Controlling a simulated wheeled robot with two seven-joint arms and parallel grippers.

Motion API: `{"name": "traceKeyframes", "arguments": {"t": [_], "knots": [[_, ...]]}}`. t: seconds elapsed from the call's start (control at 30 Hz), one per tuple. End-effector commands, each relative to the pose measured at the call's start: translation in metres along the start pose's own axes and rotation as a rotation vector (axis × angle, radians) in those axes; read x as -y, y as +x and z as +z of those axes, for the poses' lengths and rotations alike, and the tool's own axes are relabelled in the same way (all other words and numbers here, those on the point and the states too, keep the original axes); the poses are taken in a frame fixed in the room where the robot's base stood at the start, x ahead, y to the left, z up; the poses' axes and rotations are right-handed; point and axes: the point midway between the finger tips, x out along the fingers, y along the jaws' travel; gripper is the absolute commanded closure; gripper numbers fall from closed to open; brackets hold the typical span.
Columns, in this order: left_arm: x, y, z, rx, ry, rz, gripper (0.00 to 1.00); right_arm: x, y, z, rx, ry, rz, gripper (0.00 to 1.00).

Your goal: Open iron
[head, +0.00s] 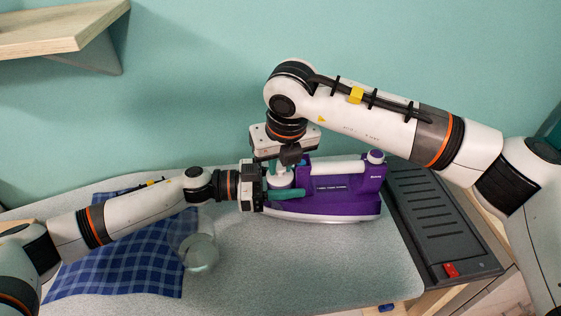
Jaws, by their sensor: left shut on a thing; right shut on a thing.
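The iron (345,198) is purple with a white handle and teal parts at its left end. My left gripper (264,191) comes in level from the left and is shut at the iron's left end, by the teal part. My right gripper (287,164) points down from above and is shut at the small white part on top of that same end. The fingertips and their exact contact are largely hidden by the gripper bodies. I cannot tell whether any lid is open.
A blue plaid cloth (120,262) lies on the board at the left. A clear round vessel (199,253) stands near its right edge, close to my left arm. A dark ridged rest (435,220) with a red switch (451,270) is at the right. A wooden shelf (50,30) hangs upper left.

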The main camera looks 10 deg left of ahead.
Motion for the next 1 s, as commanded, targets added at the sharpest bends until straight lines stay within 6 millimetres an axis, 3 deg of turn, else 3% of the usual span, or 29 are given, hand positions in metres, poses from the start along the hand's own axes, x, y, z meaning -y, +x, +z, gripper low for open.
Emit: {"name": "traceKeyframes", "arguments": {"t": [1.0], "knots": [[0.000,0.000,0.000,0.000,-0.001,0.001,0.93,0.000,-0.024,-0.007,-0.001,-0.001,0.000,1.00]]}}
